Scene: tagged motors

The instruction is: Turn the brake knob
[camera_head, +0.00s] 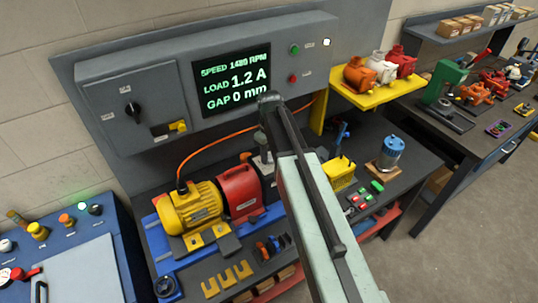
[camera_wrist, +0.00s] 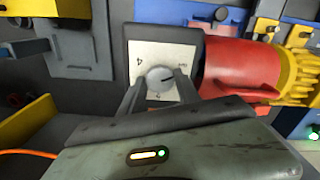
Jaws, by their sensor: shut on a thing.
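The brake knob (camera_wrist: 160,78) is a round light-grey knob with a dark pointer line. It sits on a white dial plate (camera_wrist: 143,52) with a "4" and other marks, on a dark grey box (camera_wrist: 190,36). In the wrist view my gripper (camera_wrist: 162,84) has one finger on each side of the knob and is shut on it. The pointer points right in that view. In the head view my arm hides the knob and most of the box, beside the red motor (camera_head: 240,190).
A yellow motor (camera_head: 192,207) is in line with the red one. A panel display (camera_head: 232,80) reads about 1480 RPM, 1.2 A and gap 0 mm. An orange cable (camera_head: 215,148) runs behind the motors. A yellow block (camera_head: 340,174) and blue can (camera_head: 391,152) stand right of my arm.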

